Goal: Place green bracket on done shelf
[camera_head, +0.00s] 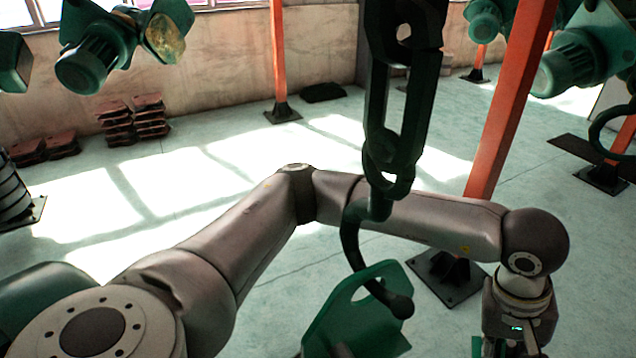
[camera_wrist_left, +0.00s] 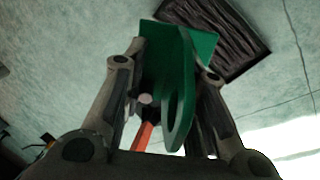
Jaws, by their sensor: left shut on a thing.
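The green bracket (camera_head: 335,325) shows at the bottom centre of the head view, partly cut off by the frame edge. A dark hook (camera_head: 351,235) hangs from a chain, and its tip overlaps the bracket's upper part. I cannot tell whether the hook passes through the bracket's hole. In the left wrist view the green bracket (camera_wrist_left: 186,95), with a long hole in its plate, sits between the fingers of my left gripper (camera_wrist_left: 166,72), which is shut on it. In the head view my left wrist is at the lower right; its fingertips are hidden. My right gripper is out of view. I cannot identify the done shelf.
A heavy dark chain (camera_head: 383,130) hangs in the centre. An orange post (camera_head: 510,100) stands behind my left forearm, and another (camera_head: 279,60) stands farther back. Green motors (camera_head: 88,62) hang at the upper left. Brown stacked blocks (camera_head: 133,118) lie by the wall. Open floor lies between.

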